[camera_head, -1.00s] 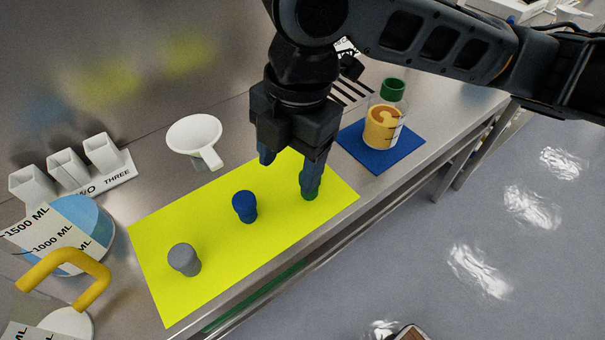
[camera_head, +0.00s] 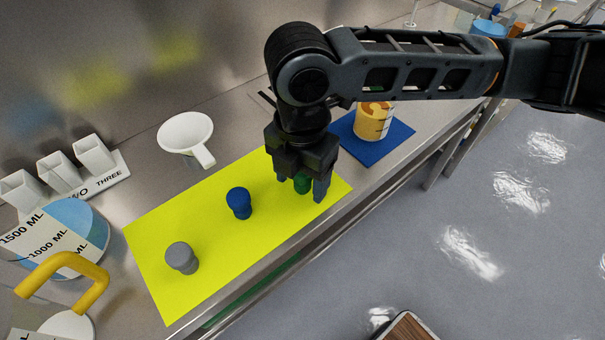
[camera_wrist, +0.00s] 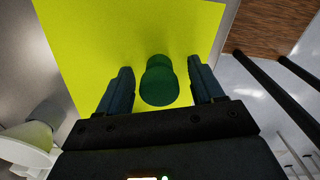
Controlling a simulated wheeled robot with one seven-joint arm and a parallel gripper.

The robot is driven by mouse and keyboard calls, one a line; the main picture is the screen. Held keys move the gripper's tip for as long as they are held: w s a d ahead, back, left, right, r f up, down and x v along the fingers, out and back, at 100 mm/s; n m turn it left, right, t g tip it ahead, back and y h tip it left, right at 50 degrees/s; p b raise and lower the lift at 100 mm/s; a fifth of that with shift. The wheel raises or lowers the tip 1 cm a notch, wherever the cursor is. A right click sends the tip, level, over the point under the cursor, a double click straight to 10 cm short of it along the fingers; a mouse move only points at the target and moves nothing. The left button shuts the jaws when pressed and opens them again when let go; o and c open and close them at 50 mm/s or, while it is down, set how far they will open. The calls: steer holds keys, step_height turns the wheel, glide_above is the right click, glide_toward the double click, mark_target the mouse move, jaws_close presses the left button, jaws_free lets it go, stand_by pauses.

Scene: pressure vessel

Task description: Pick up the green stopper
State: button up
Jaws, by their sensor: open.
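The green stopper (camera_head: 302,184) stands on the right part of the yellow mat (camera_head: 205,285), partly hidden by my gripper in the head view. My gripper (camera_head: 302,190) points down over it, with one finger on either side. In the wrist view the green stopper (camera_wrist: 159,82) sits between the two open fingers of my gripper (camera_wrist: 160,85), with a gap visible on each side. A blue stopper (camera_head: 239,203) and a grey stopper (camera_head: 181,258) stand on the mat to the left.
A white funnel (camera_head: 185,134) lies behind the mat. A beaker with orange contents (camera_head: 373,121) stands on a blue mat (camera_head: 398,141) at right. A large jug with a yellow handle (camera_head: 62,265) and a white holder (camera_head: 112,179) are at left. The bench's front edge is close.

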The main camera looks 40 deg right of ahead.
steer(key=shift+c, duration=0.3)
steer(key=c, duration=1)
steer(key=shift+c, duration=0.2)
